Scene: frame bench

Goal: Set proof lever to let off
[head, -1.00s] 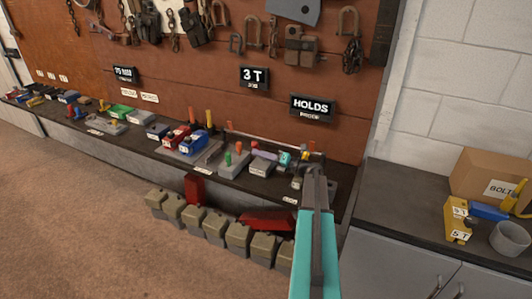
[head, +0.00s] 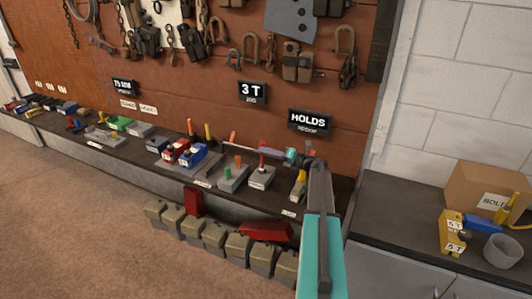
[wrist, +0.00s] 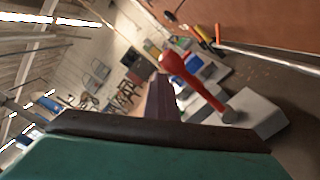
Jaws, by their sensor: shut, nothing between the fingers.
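A red-handled lever (head: 262,161) stands roughly upright on a grey block on the bench, below the HOLDS sign. It also shows in the wrist view (wrist: 184,74), leaning up and left from its grey base. The small label on its block is too small to read, so I cannot confirm that it is the proof lever. My gripper (wrist: 159,88) is shut and empty, just left of the red handle in the wrist view; whether it touches the handle I cannot tell. In the head view its teal end is just right of the handle, with the fingertips hard to make out.
A block with green and orange levers (head: 232,177) stands to the left, and a yellow-handled lever (head: 299,184) to the right. A thin rod (head: 250,151) runs behind the red lever. Weights (head: 214,234) line the floor below. The HOLDS sign (head: 310,121) hangs above.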

